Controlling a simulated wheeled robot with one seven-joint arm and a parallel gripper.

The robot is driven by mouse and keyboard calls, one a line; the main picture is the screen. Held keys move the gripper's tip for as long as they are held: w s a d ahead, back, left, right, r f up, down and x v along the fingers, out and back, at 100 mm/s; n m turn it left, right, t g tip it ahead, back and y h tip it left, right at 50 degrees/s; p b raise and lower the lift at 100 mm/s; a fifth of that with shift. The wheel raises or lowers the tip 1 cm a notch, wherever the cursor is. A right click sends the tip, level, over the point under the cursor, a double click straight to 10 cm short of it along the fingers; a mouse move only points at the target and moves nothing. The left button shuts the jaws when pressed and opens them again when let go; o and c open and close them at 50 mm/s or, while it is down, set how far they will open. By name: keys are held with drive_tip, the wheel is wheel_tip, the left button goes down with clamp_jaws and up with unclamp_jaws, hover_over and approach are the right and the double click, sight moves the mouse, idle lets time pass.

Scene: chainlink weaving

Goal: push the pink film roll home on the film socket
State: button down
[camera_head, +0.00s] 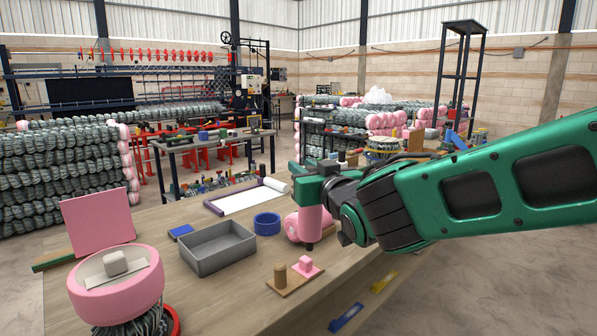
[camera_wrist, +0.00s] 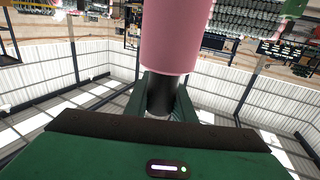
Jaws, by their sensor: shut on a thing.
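The pink film roll (camera_head: 310,224) is upright at the right part of the workbench in the head view, with a short dark end below it. My green gripper (camera_head: 316,180) is at its top, shut on it. In the wrist view, the fingers of my gripper (camera_wrist: 165,92) close around the roll's dark core, and the pink film roll (camera_wrist: 176,35) extends away from them. Another pink rounded thing (camera_head: 291,227) shows partly behind the roll. I cannot clearly make out the film socket, nor tell whether the dark end touches anything.
On the workbench (camera_head: 215,301) are a grey tray (camera_head: 205,262), a blue tape ring (camera_head: 267,223) and a wooden board with a tan peg (camera_head: 280,274) and a small pink block (camera_head: 307,266). A large pink-wrapped roll (camera_head: 115,298) stands front left. Some bench is clear between tray and board.

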drive_tip(key=shift+s+d+f, duration=0.2)
drive_tip(key=shift+s+d, duration=0.35)
drive_tip(key=shift+d, duration=0.25)
drive_tip(key=w+d+f+m+h, duration=0.1)
drive_tip(key=w+d+f+h, duration=0.1)
drive_tip(key=w+d+f, duration=0.3)
drive_tip(key=w+d+f+m+t+h, duration=0.1)
drive_tip(key=w+d+f, duration=0.4)
drive_tip(key=d+f, duration=0.7)
drive_tip(key=w+d+f+m+h, duration=0.2)
drive_tip(key=w+d+f+h, duration=0.2)
drive_tip(key=d+f, duration=0.5)
drive_tip(key=w+d, duration=0.2)
drive_tip(key=d, duration=0.1)
drive_tip(key=shift+f+m, duration=0.3)
drive_tip(key=shift+f, duration=0.05)
